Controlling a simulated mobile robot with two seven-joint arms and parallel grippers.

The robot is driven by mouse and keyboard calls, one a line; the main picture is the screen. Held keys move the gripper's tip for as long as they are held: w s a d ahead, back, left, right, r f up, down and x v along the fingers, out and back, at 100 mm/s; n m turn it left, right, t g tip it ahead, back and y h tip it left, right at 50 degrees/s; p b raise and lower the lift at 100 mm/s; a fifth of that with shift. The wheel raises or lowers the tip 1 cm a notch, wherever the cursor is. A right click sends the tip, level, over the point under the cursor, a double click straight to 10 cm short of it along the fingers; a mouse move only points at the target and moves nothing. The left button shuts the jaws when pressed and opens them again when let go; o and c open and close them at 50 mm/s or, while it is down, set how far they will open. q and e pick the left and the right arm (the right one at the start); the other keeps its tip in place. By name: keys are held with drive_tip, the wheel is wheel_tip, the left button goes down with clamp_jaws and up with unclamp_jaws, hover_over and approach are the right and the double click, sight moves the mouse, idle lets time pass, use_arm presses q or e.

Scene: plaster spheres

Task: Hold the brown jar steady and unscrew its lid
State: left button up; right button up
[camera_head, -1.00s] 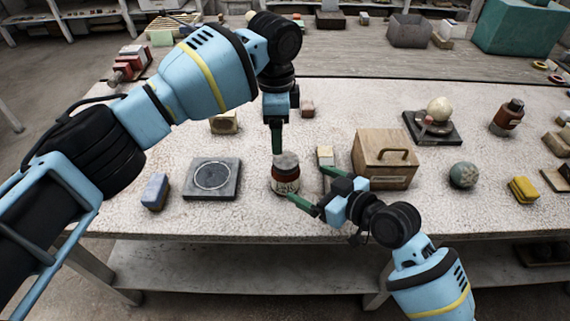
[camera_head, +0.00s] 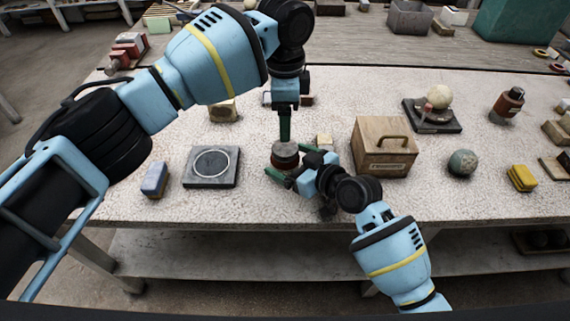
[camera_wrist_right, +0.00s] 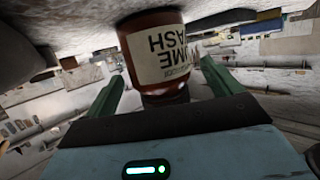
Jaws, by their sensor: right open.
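The brown jar (camera_head: 285,164) stands upright near the table's front edge, with a grey lid (camera_head: 285,148) on top. In the right wrist view the jar (camera_wrist_right: 158,50) appears upside down, with a pale lettered label. My right gripper (camera_head: 289,162) is open, its green fingers on either side of the jar. In the wrist view a gap shows beside each finger; contact cannot be made out. My left gripper (camera_head: 285,138) points straight down at the lid from above. Its fingers are seen edge-on, so its opening and any touch on the lid are unclear.
A wooden box with a handle (camera_head: 384,160) stands right of the jar, and a small pale block (camera_head: 324,139) behind my right gripper. A dark slab with a ring (camera_head: 211,168) and a blue block (camera_head: 155,179) lie left. A greenish sphere (camera_head: 462,163) sits right.

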drive_tip(key=shift+w+a, duration=0.2)
drive_tip(key=shift+f, duration=0.1)
drive_tip(key=c, duration=1.6)
use_arm(q)
drive_tip(key=shift+m, duration=0.4)
use_arm(e)
clamp_jaws()
use_arm(q)
drive_tip(key=m, duration=2.1)
drive_tip(key=shift+m, duration=0.4)
